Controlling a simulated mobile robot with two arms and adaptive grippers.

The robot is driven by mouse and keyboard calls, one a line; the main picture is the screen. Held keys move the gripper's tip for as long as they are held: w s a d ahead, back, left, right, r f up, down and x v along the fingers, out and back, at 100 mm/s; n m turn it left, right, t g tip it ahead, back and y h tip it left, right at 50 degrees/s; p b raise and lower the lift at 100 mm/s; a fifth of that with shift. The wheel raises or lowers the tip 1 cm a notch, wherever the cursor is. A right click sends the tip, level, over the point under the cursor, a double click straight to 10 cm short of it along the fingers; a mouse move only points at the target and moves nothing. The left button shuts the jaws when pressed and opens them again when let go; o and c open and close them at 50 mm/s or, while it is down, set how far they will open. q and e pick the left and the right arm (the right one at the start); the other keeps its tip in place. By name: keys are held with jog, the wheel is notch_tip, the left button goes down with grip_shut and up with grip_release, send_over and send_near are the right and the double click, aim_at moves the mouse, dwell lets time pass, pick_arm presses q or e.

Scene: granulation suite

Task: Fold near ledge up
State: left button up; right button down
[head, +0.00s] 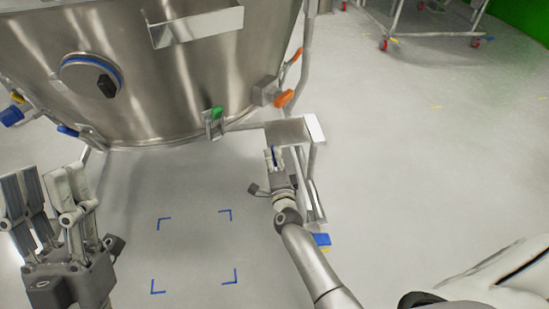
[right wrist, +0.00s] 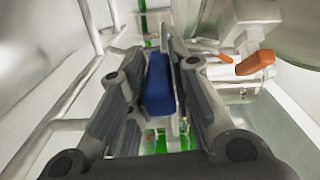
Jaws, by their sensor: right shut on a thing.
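A small grey metal ledge (head: 287,131) with a bright right end juts out beside the lower right of the big steel vessel, on a tubular frame. It looks roughly flat, but its exact tilt is hard to tell. My right gripper (head: 273,160) is at the ledge's near side, shut on a blue grip. The blue grip (right wrist: 158,85) sits between the fingers in the right wrist view; its join to the ledge is hidden. My left gripper (head: 45,195) is open and empty at the lower left, away from the ledge.
The steel vessel (head: 150,70) fills the upper left, with a green-handled latch (head: 215,115) and orange handles (head: 284,98). Blue corner marks (head: 229,214) lie on the floor below. A wheeled frame (head: 430,34) stands at the back right. The floor at right is clear.

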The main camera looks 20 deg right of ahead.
pick_arm(q)
jog(key=shift+w+d+f+g, duration=0.15)
jog(key=shift+w+f+g, duration=0.4)
jog(key=shift+w, duration=0.35)
pick_arm(e)
jog(key=shift+r, duration=0.55)
jog(key=shift+w, duration=0.1)
jog(key=c, duration=1.4)
grip_release()
jog(key=shift+d+r, duration=0.1)
pick_arm(q)
jog(key=shift+s, duration=0.1)
pick_arm(e)
jog(key=shift+o, duration=0.4)
jog(key=shift+s+f, duration=0.2)
jog(key=shift+s, duration=0.15)
jog(key=v, duration=1.1)
jog(key=shift+s+a, duration=0.25)
